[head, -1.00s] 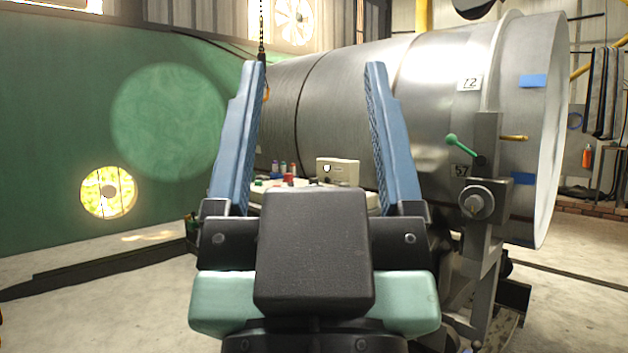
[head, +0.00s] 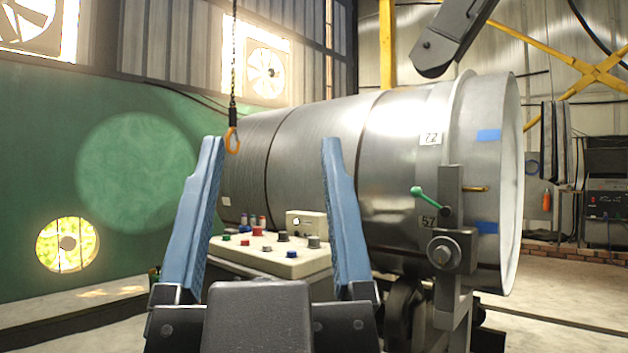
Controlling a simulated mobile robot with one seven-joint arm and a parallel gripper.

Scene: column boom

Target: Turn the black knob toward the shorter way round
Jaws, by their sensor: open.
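My gripper (head: 271,142) is in the lower middle of the head view. Its two blue fingers point up and stand wide apart, with nothing between them. A pale control panel (head: 245,259) shows beyond and between the fingers. It carries several small controls, among them a dark knob (head: 282,236) and a dark grey knob (head: 314,242). I cannot tell which is the black knob, nor which way any pointer faces. No finger visibly touches a control. My gripper's body hides the panel's lower front.
A large steel drum (head: 330,150) lies behind the panel. A bracket with a green-handled lever (head: 430,198) and a round grey clamp (head: 441,254) stands at right. A chain with an orange hook (head: 232,140) hangs by the left finger. Open floor (head: 560,290) shows at right.

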